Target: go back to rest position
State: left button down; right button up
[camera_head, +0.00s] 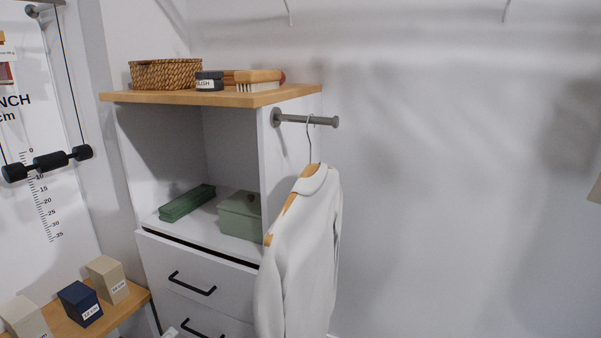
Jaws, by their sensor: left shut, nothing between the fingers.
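My right gripper is not in view. A white garment (305,255) hangs on a wooden hanger (290,202) from a short grey rod (306,119) on the cabinet's side, to the right of my left gripper.
The white cabinet (190,268) has a wooden top with a wicker basket (166,74) and brushes (252,80). Green boxes (240,214) sit in its open compartment. Several small boxes (80,303) stand on a low wooden shelf at left. Bare wall fills the right.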

pick_arm(q)
jog(key=s+d+f+n+g+p, duration=0.2)
jog(key=s+d+n+p, duration=0.1)
jog(key=s+n, duration=0.5)
jog(key=s+d+f+n+g+y+p, duration=0.1)
jog(key=s+d+n+p, duration=0.3)
jog(key=s+n, duration=0.4)
jog(key=s+d+f+n+g+y+p, duration=0.1)
jog(key=s+d+f+n+g+p, duration=0.2)
jog(key=s+n, duration=0.5)
jog(key=s+d+f, duration=0.1)
jog(key=s, duration=0.6)
jog(key=shift+s+d, duration=0.15)
jog(key=shift+d, duration=0.25)
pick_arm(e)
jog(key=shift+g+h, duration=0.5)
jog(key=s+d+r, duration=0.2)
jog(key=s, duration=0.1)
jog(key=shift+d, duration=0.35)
pick_arm(q)
jog(key=shift+f, duration=0.1)
